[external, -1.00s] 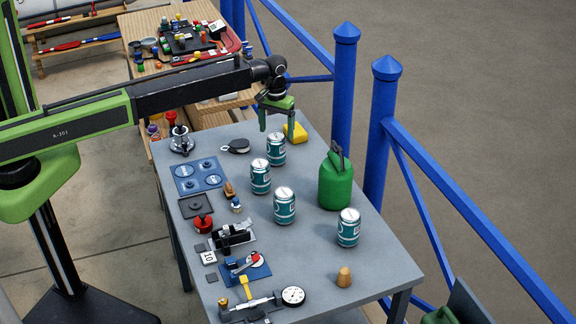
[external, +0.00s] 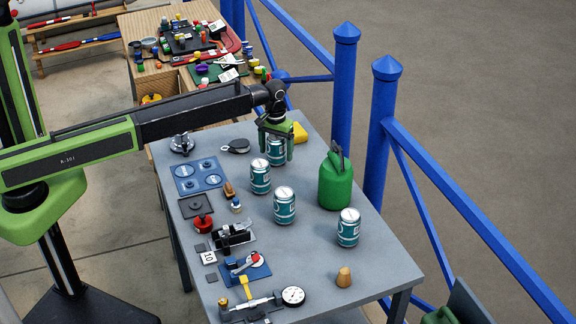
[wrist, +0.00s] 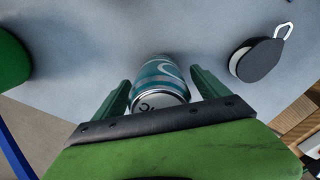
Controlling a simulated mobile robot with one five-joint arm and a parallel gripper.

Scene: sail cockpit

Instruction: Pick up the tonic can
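Several alike teal cans with silver tops stand upright on the grey table (external: 325,255). The farthest can (external: 276,148) is between the fingers of my gripper (external: 276,157), near the table's far end. In the wrist view this can (wrist: 160,82) sits between the two green fingers, with a gap showing on each side. My gripper is open around it, not closed on it.
A yellow block (external: 300,132) lies behind my gripper. A black pulley (external: 235,146) lies to its left. Blue railings (external: 382,130) run along the right side. Small hardware fills the table's left side.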

